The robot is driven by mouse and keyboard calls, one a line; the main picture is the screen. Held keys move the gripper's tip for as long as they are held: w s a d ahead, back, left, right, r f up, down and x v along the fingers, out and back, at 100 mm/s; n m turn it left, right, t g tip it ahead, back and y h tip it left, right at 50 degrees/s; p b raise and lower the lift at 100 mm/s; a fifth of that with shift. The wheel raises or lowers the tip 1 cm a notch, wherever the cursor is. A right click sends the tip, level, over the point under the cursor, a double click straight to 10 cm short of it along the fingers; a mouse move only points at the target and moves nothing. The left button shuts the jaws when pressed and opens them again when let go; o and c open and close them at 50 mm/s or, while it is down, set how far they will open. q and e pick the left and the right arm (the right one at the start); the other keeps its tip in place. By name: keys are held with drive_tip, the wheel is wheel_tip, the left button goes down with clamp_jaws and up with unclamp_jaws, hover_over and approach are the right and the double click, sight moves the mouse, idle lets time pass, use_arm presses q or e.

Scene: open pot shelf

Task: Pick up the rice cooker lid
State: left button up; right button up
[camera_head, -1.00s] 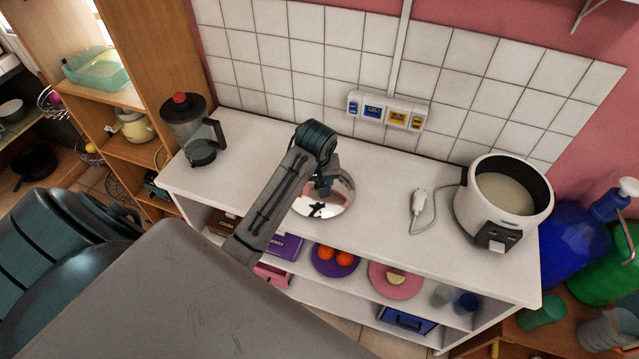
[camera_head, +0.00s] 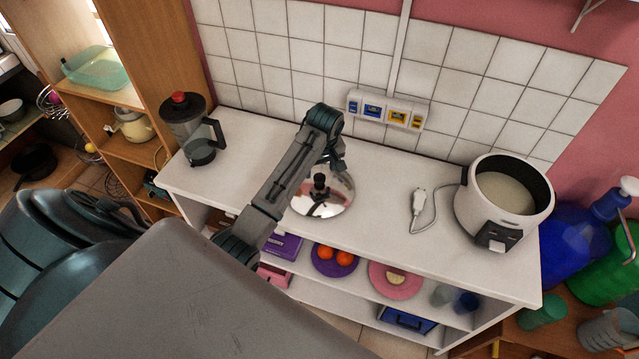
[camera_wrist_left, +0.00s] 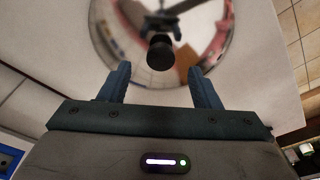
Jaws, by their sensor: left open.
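The rice cooker lid (camera_head: 334,201) is a round, mirror-like metal disc with a black knob (camera_head: 320,181). It lies on the white counter, left of the rice cooker (camera_head: 503,196). In the left wrist view the lid (camera_wrist_left: 105,35) fills the top, and its knob (camera_wrist_left: 160,52) stands centred just beyond the fingertips. My left gripper (camera_wrist_left: 155,78) is open and empty, its two fingers spread to either side of the knob's line and apart from it. In the head view the left gripper (camera_head: 334,165) is above the lid, partly hidden by its own arm. My right gripper is not in view.
A blender jug (camera_head: 193,130) stands at the counter's left end. A white plug (camera_head: 419,197) and cord lie between lid and cooker. Sockets (camera_head: 386,109) sit on the tiled wall behind. Plates with fruit are on the shelf below. The counter left of the lid is clear.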

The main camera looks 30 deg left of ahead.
sight(320, 177)
use_arm(q)
drive_tip(key=shift+w+a+f+p, duration=0.15)
drive_tip(key=shift+f+p, duration=0.4)
drive_tip(key=shift+f, duration=1.25)
clamp_jaws()
drive_tip(key=shift+r, duration=0.1)
